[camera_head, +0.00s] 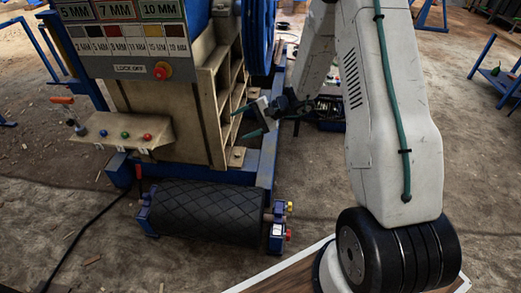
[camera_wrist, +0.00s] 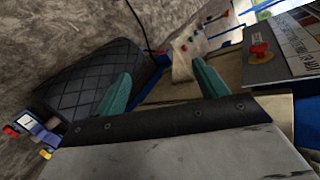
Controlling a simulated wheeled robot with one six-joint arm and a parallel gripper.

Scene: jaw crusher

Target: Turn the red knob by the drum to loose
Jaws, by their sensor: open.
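The black drum (camera_head: 208,212) with a diamond-pattern surface lies low at the foot of the crusher. A small red knob (camera_head: 288,236) sits at its right end, on a blue bracket (camera_head: 275,235) with a white label. The label's text is too small to read. In the wrist view the red knob (camera_wrist: 11,131) is at the far left edge, beside the drum (camera_wrist: 95,78). My gripper (camera_head: 244,122) is open and empty, above and behind the knob, in front of the crusher's beige side. Its two teal fingers (camera_wrist: 160,78) stand apart in the wrist view.
A yellow knob (camera_head: 290,207) sits just above the red one. A red button (camera_head: 162,70) is on the sign panel, and a control shelf (camera_head: 125,131) carries coloured buttons and an orange-handled lever. A red-handled lever (camera_head: 139,172) stands at the drum's left end. Floor right of the drum is open.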

